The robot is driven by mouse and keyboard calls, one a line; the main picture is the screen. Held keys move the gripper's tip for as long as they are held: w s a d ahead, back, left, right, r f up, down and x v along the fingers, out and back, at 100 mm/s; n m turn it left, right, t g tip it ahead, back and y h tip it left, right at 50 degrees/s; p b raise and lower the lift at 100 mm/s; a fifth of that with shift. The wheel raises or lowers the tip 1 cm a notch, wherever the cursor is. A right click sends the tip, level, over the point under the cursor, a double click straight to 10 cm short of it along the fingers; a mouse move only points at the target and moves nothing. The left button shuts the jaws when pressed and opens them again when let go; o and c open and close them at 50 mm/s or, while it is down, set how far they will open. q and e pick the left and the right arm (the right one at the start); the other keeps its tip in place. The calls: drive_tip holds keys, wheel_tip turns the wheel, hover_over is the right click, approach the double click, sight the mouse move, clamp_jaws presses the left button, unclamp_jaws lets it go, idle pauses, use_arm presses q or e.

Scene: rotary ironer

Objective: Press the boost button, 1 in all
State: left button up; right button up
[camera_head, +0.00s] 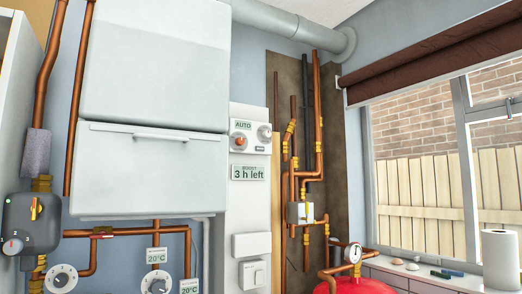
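A tall white control panel (233,210) is fixed to the wall right of the white boiler. Near its top is an AUTO label (243,125) with two round knobs beside it, a red-centred knob (240,142) and a grey knob (264,132). A small dark-marked plate (261,148) sits by them. Lower down are a blank white box (252,245) and a white switch box (252,275). I cannot tell which part is the boost button. Neither of my grippers is in view.
The white boiler (152,165) hangs at left, with copper pipes and dials reading 20°C below it. A grey valve unit (32,222) is at far left. At right are pipes, a red vessel (352,286) with a gauge, and a windowsill with a paper roll (500,260).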

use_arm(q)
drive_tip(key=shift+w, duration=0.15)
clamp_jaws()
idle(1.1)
